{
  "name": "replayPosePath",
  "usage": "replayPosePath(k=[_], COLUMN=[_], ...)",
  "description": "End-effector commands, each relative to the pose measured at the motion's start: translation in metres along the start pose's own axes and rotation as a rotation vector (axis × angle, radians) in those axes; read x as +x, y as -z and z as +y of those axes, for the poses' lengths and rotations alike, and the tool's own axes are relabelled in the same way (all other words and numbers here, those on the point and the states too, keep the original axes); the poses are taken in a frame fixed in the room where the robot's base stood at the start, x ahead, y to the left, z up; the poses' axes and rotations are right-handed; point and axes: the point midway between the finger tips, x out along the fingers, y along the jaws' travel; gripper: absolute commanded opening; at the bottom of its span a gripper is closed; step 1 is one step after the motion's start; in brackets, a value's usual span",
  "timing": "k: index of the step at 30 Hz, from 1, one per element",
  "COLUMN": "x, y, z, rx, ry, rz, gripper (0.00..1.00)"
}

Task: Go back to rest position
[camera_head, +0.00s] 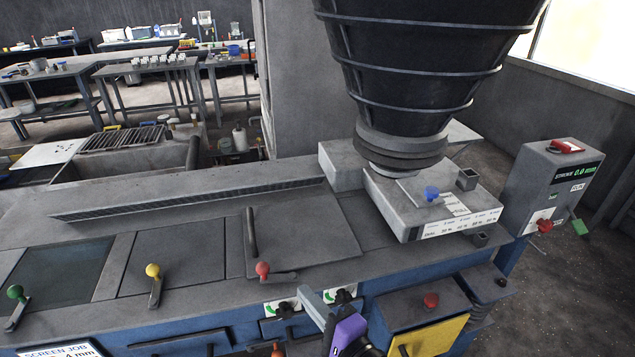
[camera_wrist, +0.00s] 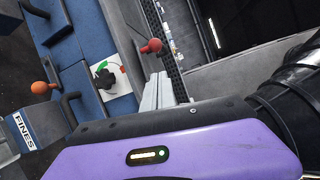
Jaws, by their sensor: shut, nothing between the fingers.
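My gripper (camera_head: 308,297) shows at the bottom centre of the head view, with pale grey fingers and a purple body. It is in front of the machine's front edge, below the red ball-ended lever (camera_head: 262,270). The fingers are together and hold nothing. In the wrist view the purple body fills the bottom, and the pale fingers (camera_wrist: 158,91) point up beside a black knob (camera_wrist: 104,79) on a white-and-green plate and below the red lever ball (camera_wrist: 151,46).
The machine deck (camera_head: 400,258) has a yellow lever (camera_head: 153,271) and a green lever (camera_head: 15,292) at left. A black hopper (camera_head: 420,60) hangs over a grey box. Benches are behind.

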Motion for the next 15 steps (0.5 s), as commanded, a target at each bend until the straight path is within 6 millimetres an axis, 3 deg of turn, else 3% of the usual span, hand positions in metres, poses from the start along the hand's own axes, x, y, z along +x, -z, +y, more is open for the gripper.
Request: replayPosePath(k=[5, 8, 15], x=[0.000, -0.007, -0.076], y=[0.007, 0.018, 0.041], z=[-0.006, -0.030, -0.025], rx=[-0.088, -0.269, -0.668], ry=[0.018, 0.066, 0.040], rz=[0.030, 0.102, 0.295], gripper=[0.00, 0.00, 0.00])
